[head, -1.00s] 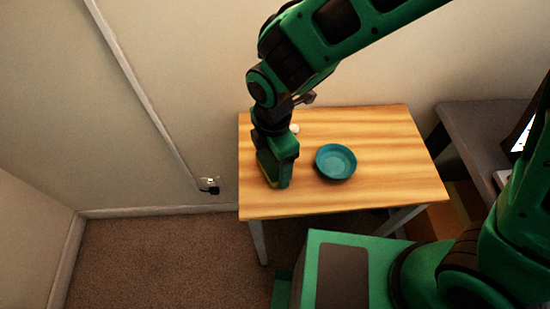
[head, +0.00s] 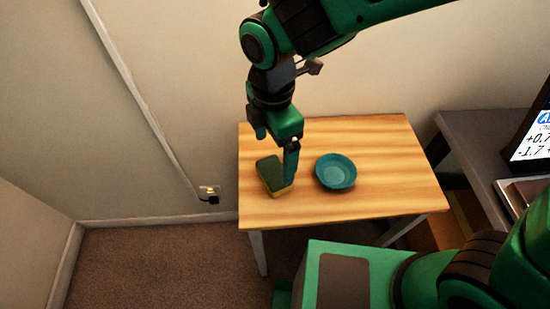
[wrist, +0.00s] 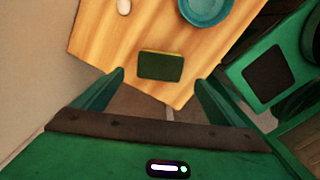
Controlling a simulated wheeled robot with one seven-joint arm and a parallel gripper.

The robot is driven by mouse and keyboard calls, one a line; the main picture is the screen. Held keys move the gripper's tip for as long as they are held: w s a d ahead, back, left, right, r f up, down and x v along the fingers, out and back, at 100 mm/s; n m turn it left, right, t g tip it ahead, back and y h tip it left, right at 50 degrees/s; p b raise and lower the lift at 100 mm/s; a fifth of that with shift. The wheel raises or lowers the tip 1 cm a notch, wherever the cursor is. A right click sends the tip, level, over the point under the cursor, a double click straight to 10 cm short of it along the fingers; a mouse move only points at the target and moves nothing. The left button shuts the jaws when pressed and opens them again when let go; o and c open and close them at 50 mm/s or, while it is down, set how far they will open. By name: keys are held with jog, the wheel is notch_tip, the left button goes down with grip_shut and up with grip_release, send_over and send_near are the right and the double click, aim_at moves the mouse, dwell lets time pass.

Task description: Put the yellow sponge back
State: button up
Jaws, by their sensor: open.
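The yellow sponge (head: 271,176), with a dark green top, lies on the wooden table (head: 385,195) near its left edge. It also shows in the wrist view (wrist: 160,66), lying flat near the table's edge, beyond and between my fingertips. My gripper (head: 289,160) is open and empty, raised above the sponge; one finger overlaps the sponge's right side in the head view. In the wrist view both fingers (wrist: 160,76) are spread wide apart and nothing is between them.
A teal bowl (head: 336,172) stands to the right of the sponge. A dark desk (head: 480,130) with a screen (head: 530,138) is at the right. The table's right half is clear.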

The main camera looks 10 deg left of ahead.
jog(key=shift+r, duration=1.4)
jog(key=w+d+r+m, duration=0.2)
jog(key=w+d+m, duration=0.35)
jog(key=d, duration=0.75)
jog(key=w+d+r+m, duration=0.2)
jog(key=d+m, duration=0.7)
jog(key=d, duration=0.5)
jog(key=s+d+m, duration=0.7)
jog(key=d+m, duration=0.1)
jog(key=d, duration=0.2)
jog(key=s+d+m, duration=0.7)
jog(key=d+m, duration=0.2)
jog(key=d, duration=0.1)
jog(key=shift+s+f, duration=0.2)
jog(key=shift+s, duration=0.05)
